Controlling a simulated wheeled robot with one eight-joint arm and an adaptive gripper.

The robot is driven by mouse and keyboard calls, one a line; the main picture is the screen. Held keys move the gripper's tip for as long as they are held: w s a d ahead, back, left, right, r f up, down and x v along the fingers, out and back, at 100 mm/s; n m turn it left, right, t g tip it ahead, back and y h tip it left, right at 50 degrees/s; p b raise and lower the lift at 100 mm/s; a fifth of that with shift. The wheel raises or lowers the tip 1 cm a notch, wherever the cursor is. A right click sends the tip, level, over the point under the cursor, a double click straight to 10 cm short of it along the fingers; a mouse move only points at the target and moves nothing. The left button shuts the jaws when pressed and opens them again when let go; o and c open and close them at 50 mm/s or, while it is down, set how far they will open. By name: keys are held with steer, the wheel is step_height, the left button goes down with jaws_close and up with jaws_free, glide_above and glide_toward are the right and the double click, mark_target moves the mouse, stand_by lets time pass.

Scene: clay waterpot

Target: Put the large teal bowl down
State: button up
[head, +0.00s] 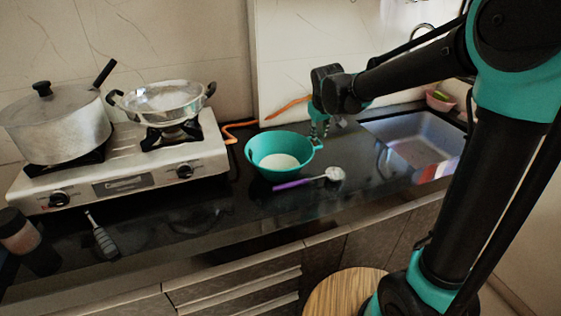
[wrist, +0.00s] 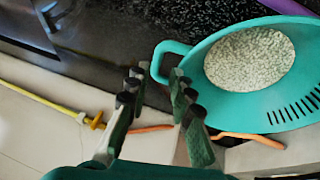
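The large teal bowl (head: 261,166) appears to sit upright on the black counter, between the stove and the sink. It holds pale grains, and the wrist view shows slots in the bowl's side (wrist: 265,108). Its loop handle points toward my gripper. My gripper (head: 319,130) is at the bowl's right, at the handle. In the wrist view, my gripper's fingertips (wrist: 158,76) are spread with a gap, one on each side of the handle's outer bar. They do not look pressed on it. Contact between fingers and handle is hard to tell.
A purple-handled spoon (head: 300,183) lies just in front of the bowl. A gas stove (head: 125,175) with a lidded pot (head: 58,128) and a metal pan (head: 168,99) stands left. The sink (head: 415,140) is right. An orange hose (head: 287,108) runs behind.

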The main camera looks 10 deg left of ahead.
mark_target(318, 141)
steer(key=shift+x, duration=3.3)
steer(key=shift+w+d, duration=0.1)
steer(key=shift+w, duration=0.05)
steer(key=shift+c, duration=0.6)
jaws_close()
